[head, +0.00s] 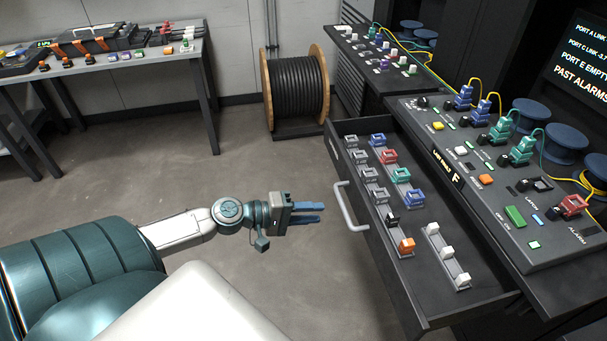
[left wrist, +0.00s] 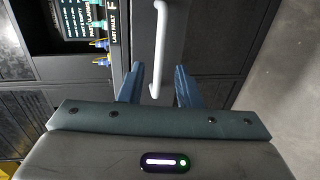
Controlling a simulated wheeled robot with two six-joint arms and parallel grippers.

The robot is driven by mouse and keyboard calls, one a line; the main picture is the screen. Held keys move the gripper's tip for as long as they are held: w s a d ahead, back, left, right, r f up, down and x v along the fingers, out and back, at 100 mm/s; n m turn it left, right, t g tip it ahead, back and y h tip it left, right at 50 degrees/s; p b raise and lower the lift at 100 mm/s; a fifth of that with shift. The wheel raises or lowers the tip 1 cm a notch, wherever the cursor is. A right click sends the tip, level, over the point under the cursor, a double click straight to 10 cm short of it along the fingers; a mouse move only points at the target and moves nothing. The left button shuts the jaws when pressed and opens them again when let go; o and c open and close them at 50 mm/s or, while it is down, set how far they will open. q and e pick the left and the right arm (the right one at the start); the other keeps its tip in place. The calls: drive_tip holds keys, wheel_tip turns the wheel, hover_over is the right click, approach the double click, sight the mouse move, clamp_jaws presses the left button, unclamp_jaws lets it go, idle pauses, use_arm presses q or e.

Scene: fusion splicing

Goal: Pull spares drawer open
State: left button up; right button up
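The spares drawer (head: 336,137) stands pulled out from the dark cabinet on the right, with small coloured and grey parts in rows inside it. Its light grey bar handle (head: 347,208) is on the drawer front; the handle also shows in the left wrist view (left wrist: 160,45). My left gripper (head: 322,212) is in front of the handle, a short gap away in the head view. Its blue fingers are apart, and in the left wrist view (left wrist: 158,85) the handle's end appears between them. I cannot tell whether they touch it. My right gripper is not in view.
A panel with switches and plugged connectors (head: 510,180) sits on the cabinet beside the drawer. A cable reel (head: 297,92) stands on the floor at the back. A workbench (head: 110,70) is at the back left. The floor between is clear.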

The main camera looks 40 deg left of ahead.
use_arm(q)
drive_tip(key=shift+v, duration=0.8)
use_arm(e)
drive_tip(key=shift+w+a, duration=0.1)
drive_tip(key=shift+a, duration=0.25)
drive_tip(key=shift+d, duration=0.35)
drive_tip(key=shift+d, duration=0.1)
